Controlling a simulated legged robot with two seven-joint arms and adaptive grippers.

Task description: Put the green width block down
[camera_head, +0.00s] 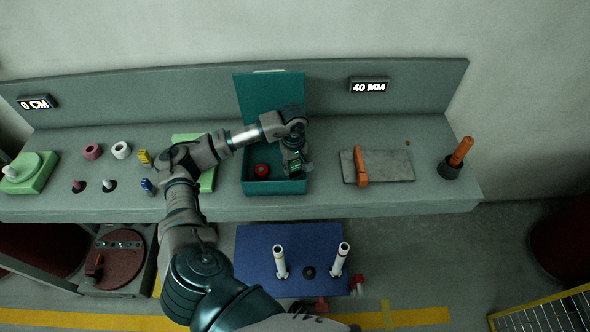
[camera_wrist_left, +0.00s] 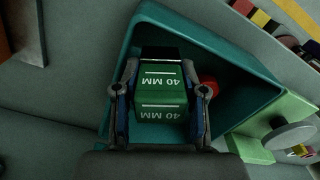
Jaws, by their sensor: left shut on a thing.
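The green width block (camera_wrist_left: 160,92), marked 40 MM, is between the two fingers of my left gripper (camera_wrist_left: 160,110) in the left wrist view. The gripper is shut on it. Block and gripper are over the teal open box (camera_wrist_left: 232,58), which also shows in the head view (camera_head: 248,187). In the head view my left gripper (camera_head: 294,165) points down into the right part of that box, and the block shows only as a small green patch. Whether the block touches the box floor cannot be told. My right gripper is not in view.
A red round thing (camera_head: 262,171) lies in the box, left of the gripper. The box lid (camera_head: 262,95) stands open behind. A grey plate (camera_head: 392,167) with an orange-handled tool (camera_head: 361,166) lies to the right. A light green block (camera_head: 207,180) stands to the left.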

